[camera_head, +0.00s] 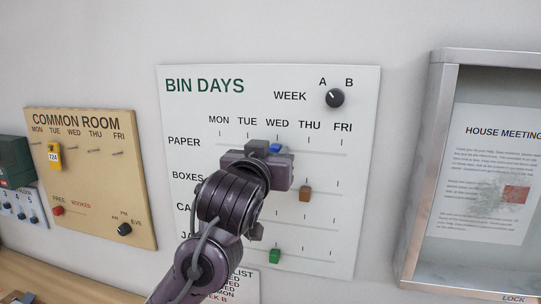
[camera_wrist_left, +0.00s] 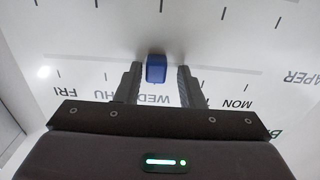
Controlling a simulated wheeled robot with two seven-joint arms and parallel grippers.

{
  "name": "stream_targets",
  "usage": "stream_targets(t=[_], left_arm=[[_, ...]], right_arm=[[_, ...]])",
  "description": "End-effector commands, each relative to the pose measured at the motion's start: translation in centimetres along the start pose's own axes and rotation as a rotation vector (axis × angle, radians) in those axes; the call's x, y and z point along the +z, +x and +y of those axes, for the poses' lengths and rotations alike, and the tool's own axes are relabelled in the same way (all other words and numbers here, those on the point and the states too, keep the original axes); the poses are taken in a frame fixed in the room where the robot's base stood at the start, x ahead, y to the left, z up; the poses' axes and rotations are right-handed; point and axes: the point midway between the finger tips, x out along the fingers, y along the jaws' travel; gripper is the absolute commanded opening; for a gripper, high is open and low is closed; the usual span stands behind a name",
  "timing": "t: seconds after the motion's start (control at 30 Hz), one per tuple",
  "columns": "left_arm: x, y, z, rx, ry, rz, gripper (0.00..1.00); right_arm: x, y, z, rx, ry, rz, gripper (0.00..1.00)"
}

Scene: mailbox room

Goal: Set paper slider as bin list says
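The white BIN DAYS board (camera_head: 365,160) hangs on the wall. The blue paper slider (camera_head: 275,149) is on the PAPER row, under WED. My left gripper (camera_head: 268,153) is at this row and partly hides the slider. In the left wrist view the blue slider (camera_wrist_left: 156,69) stands between the two fingers, closer to the left finger, with a visible gap on the right. The fingers are open around it. The bin list (camera_head: 243,284) is at the bottom, partly hidden by my left arm; a line ending in "K B" shows in red. My right gripper is not in view.
A brown slider (camera_head: 305,194) sits on the BOXES row, under THU. A green slider (camera_head: 274,256) sits on the lowest row. The black WEEK knob (camera_head: 335,98) is at the top right. The COMMON ROOM board (camera_head: 90,190) is at left, a metal-framed notice case (camera_head: 435,150) at right.

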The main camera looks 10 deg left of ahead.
Motion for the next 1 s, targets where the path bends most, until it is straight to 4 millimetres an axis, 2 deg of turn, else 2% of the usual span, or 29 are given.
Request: stream_targets(t=[0.37, 0.8, 1.0], left_arm=[[0.1, -0.3, 0.0, 0.001, 0.000, 0.001, 0.42], [0.2, -6.9, 0.2, 0.001, 0.003, 0.004, 0.42], [0.1, -7.8, 0.2, 0.001, 0.002, -0.001, 0.42]], right_arm=[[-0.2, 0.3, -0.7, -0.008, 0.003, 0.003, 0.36], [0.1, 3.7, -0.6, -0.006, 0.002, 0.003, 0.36], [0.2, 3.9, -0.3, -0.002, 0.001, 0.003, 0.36]])
